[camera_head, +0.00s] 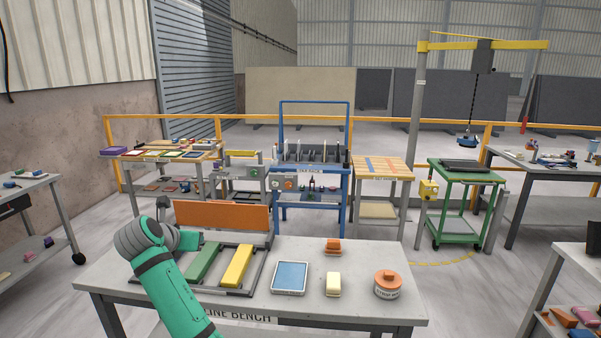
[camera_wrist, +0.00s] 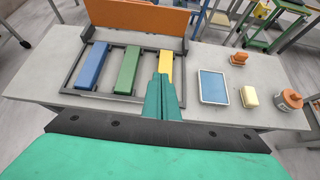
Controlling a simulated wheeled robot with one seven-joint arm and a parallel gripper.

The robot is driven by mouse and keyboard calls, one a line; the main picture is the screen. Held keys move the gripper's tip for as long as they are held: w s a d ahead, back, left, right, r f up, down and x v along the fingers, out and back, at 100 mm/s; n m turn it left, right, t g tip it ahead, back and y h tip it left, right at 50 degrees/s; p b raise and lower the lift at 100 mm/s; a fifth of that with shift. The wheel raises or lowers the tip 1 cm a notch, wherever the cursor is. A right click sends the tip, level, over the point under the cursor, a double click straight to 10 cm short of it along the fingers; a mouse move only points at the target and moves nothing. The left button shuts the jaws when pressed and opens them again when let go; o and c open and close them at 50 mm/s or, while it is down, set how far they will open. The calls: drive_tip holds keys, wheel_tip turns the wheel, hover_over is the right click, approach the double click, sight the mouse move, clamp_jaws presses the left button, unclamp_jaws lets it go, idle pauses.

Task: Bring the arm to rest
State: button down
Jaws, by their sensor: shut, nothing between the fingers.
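My gripper (camera_wrist: 162,80) shows in the wrist view with its green fingers together and nothing between them. Its tips appear in front of the lower end of the yellow bar (camera_wrist: 166,66); I cannot tell the height between them. My arm (camera_head: 172,290) is green with a grey joint and reaches over the left part of the bench (camera_head: 330,300) in the head view. In that view my fingers cannot be made out.
A dark rack (camera_wrist: 70,80) holds a blue bar (camera_wrist: 91,66), a green bar (camera_wrist: 128,70) and the yellow bar. An orange panel (camera_head: 222,216) stands behind. A blue tray (camera_head: 290,277), a yellow-and-white block (camera_head: 333,284), an orange block (camera_head: 333,246) and an orange-lidded jar (camera_head: 388,284) stand to the right.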

drive_tip(key=s+d+f+m+y, duration=0.1)
drive_tip(key=s+f+m+y, duration=0.15)
drive_tip(key=f, duration=0.95)
drive_tip(key=s+f+m+y, duration=0.1)
drive_tip(key=s+f+m, duration=0.3)
drive_tip(key=f, duration=0.8)
drive_tip(key=s+d+f+m+y, duration=0.1)
drive_tip(key=s+d+f+m, duration=0.35)
drive_tip(key=s+f, duration=0.3)
drive_tip(key=s+d+f+m, duration=0.45)
drive_tip(key=s+f, duration=0.25)
drive_tip(key=s, duration=0.2)
drive_tip(key=s+d+f+m+t, duration=0.1)
drive_tip(key=s+d+m, duration=0.25)
drive_tip(key=s, duration=0.35)
drive_tip(key=s+d+m+t+h, duration=0.1)
drive_tip(key=s+d+m, duration=0.25)
drive_tip(key=s, duration=0.35)
drive_tip(key=s+d+f+m, duration=0.1)
drive_tip(key=s+d+m, duration=0.25)
drive_tip(key=s, duration=0.25)
drive_tip(key=s+d+r+m+t+h, duration=0.1)
drive_tip(key=s+d+r+m, duration=0.3)
drive_tip(key=s, duration=0.5)
drive_tip(key=s+d+r+m+t+h, duration=0.1)
drive_tip(key=s+d+r+m, duration=0.3)
drive_tip(key=s+r, duration=0.4)
drive_tip(key=shift+s+d+r+m, duration=0.25)
drive_tip(key=shift+s+d+m, duration=0.15)
drive_tip(key=shift+s+d, duration=0.15)
